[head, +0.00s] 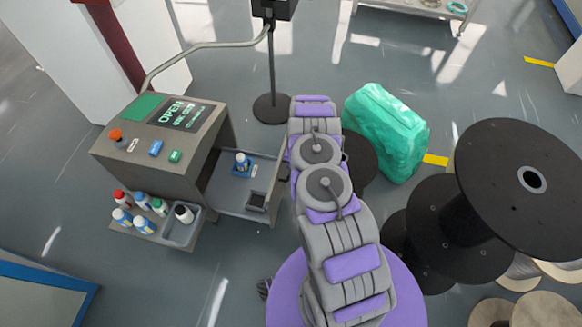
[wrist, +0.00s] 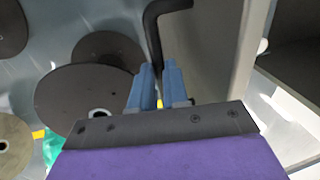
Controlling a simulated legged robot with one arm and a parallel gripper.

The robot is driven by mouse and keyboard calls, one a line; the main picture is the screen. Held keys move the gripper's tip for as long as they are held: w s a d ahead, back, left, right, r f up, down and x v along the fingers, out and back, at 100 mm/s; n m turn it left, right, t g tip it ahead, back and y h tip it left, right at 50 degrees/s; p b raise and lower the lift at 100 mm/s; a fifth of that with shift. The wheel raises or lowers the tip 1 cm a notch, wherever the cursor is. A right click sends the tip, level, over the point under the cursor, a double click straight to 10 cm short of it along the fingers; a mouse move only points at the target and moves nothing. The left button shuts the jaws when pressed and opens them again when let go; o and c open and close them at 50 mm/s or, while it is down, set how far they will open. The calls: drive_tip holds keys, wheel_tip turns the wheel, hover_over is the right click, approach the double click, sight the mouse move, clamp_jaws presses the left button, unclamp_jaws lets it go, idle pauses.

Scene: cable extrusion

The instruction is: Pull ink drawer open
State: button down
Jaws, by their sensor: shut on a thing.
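The ink drawer (head: 232,204) stands out from the right side of the grey machine (head: 160,150) in the head view, so it is open. In the wrist view, the drawer's grey front panel (wrist: 210,45) carries a black bent handle (wrist: 153,35). My gripper (wrist: 158,72) has its blue fingers closed around the lower part of this handle.
A black pole stand (head: 272,108) is behind the drawer. A green wrapped block (head: 387,130) and large black spools (head: 520,185) crowd the right.

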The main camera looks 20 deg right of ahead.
drive_tip(key=c, duration=1.4)
unclamp_jaws()
drive_tip(key=shift+s+d, duration=0.35)
drive_tip(key=shift+d, duration=0.2)
drive_tip(key=shift+o, duration=1)
drive_tip(key=shift+d, duration=0.1)
drive_tip(key=shift+o, duration=0.4)
drive_tip(key=shift+a, duration=0.75)
wheel_tip(320, 180, up, 17)
drive_tip(key=s+d+p, duration=0.1)
drive_tip(key=d+p, duration=0.1)
drive_tip(key=p, duration=0.2)
drive_tip(key=shift+s+d+p, duration=0.35)
drive_tip(key=shift+d, duration=0.1)
